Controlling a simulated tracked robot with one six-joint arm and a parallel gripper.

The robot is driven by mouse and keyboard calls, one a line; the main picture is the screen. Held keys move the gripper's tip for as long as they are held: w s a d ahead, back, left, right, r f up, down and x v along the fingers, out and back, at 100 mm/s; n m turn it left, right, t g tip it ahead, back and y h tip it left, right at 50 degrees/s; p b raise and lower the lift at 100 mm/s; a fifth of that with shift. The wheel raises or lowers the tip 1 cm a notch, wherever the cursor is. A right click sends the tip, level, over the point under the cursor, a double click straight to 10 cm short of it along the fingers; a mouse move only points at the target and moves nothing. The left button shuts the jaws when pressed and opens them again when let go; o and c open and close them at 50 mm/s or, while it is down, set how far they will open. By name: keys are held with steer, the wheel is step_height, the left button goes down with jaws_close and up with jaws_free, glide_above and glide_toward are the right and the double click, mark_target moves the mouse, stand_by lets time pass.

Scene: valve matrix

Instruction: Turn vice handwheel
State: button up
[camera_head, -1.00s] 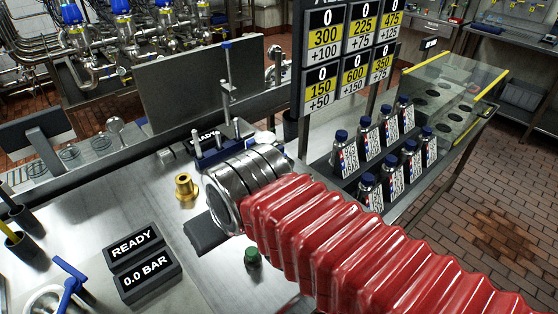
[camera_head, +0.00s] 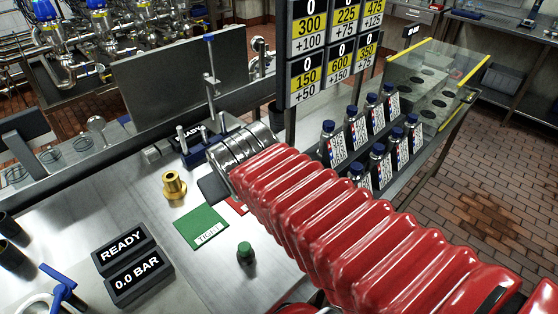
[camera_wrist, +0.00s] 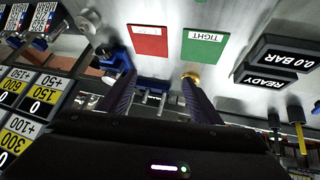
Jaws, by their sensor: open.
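The blue vice (camera_head: 203,148), with upright metal rods, stands on the steel bench just beyond the end of my arm. In the wrist view, which looks upside down, blue vice parts (camera_wrist: 155,82) show between my fingers. A rounded blue part (camera_wrist: 112,58) with a dark metal piece lies by the left finger; I cannot tell if it is the handwheel. My gripper (camera_wrist: 160,90) is open, its two dark fingers apart and nothing visibly held. A green card (camera_head: 202,227) marked TIGHT and a red card (camera_wrist: 148,40) lie side by side on the bench.
A brass fitting (camera_head: 174,185) stands by the green card, near the right finger in the wrist view. A green button (camera_head: 245,252) and READY / 0.0 BAR displays (camera_head: 125,250) are in front. Several bottles (camera_head: 355,130) stand in a rack at right. A grey panel rises behind.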

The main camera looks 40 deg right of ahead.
steer(key=w+d+t+h, duration=0.1)
steer(key=w+d+h, duration=0.1)
steer(key=d, duration=0.4)
steer(key=w+d+t+h, duration=0.1)
steer(key=w+d, duration=0.2)
steer(key=d, duration=0.4)
steer(key=d+f+t, duration=0.1)
steer(key=d, duration=0.2)
steer(key=s+d+f+n+t+y, duration=0.1)
steer(key=d+f, duration=0.1)
steer(key=d, duration=0.2)
steer(key=s+d+f+n+t, duration=0.1)
steer(key=d, duration=0.3)
steer(key=shift+d+f+y, duration=0.25)
steer(key=shift+f+y, duration=0.05)
steer(key=shift+f, duration=0.05)
steer(key=s+a+f+t+y, duration=0.1)
steer(key=s+a+f+y, duration=0.1)
steer(key=s+f+y, duration=0.2)
steer(key=shift+s+a+n+t, duration=0.15)
steer(key=shift+s+n+t, duration=0.15)
steer(key=shift+s, duration=0.7)
steer(key=shift+x, duration=6.95)
